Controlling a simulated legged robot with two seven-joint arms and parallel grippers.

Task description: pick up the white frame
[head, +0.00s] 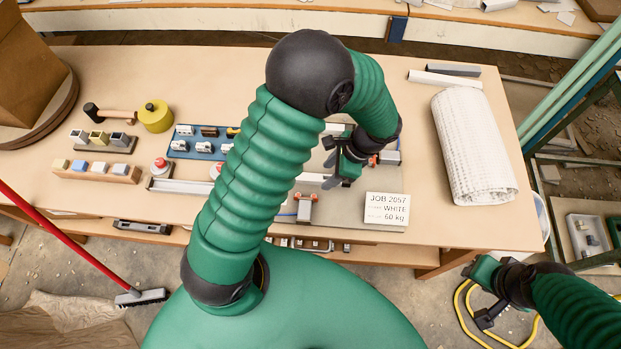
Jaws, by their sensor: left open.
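The white frame (77,136), a small hollow block, stands at the left end of a dark rack (88,148) on the left of the bench. A yellow frame (98,138) and a grey-blue frame (119,140) stand beside it. My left gripper (343,168) is open over the middle of the bench, well to the right of the rack and apart from it. My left arm hides part of the bench centre. My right gripper (480,292) hangs low at the right, off the bench front; its jaw gap is unclear.
A wooden block (97,175) with coloured pieces lies in front of the rack. A yellow tin (155,116) and a mallet (105,112) lie behind. A blue tray (182,155) holds small parts. A card (386,208) reads JOB 2057 WHITE. A rolled towel (472,145) lies right.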

